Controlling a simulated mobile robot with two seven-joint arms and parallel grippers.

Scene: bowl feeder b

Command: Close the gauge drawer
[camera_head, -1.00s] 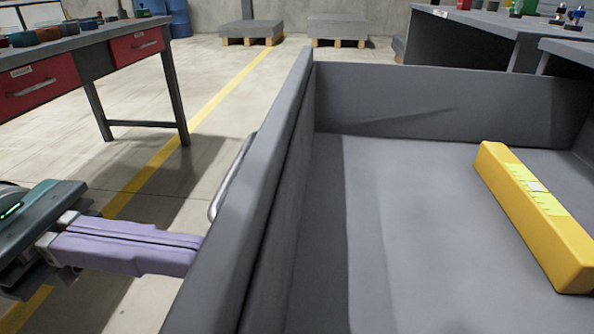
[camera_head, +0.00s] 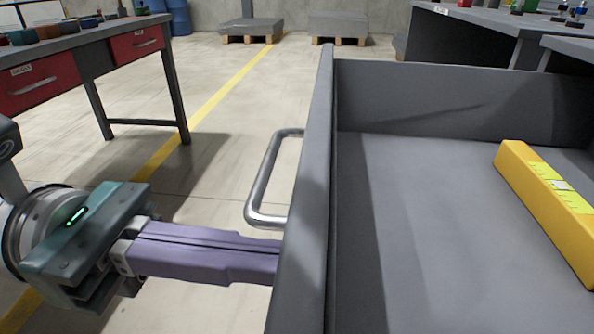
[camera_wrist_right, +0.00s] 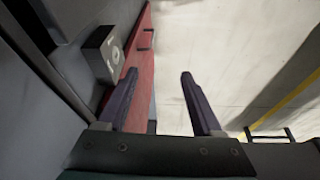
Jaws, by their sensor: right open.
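The open grey drawer (camera_head: 432,98) fills the right of the head view, with its front panel (camera_head: 312,190) facing left. A metal bar handle (camera_head: 262,185) sticks out from that panel. A yellow level (camera_head: 548,205) with a pale green label lies inside the drawer. My left gripper (camera_head: 275,262) comes in from the left with its purple fingers together. Their tips reach the outer face of the front panel, nearer to me than the handle, and seem to touch it. My right gripper (camera_wrist_right: 160,78) shows only in the right wrist view, its fingers apart with nothing between them.
A table with red drawers (camera_head: 40,84) stands at the back left. Grey benches (camera_head: 480,35) stand at the back right. Pallets (camera_head: 252,30) lie far back. The floor left of the drawer is clear. The right wrist view shows a red panel (camera_wrist_right: 138,50) beside the right fingers.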

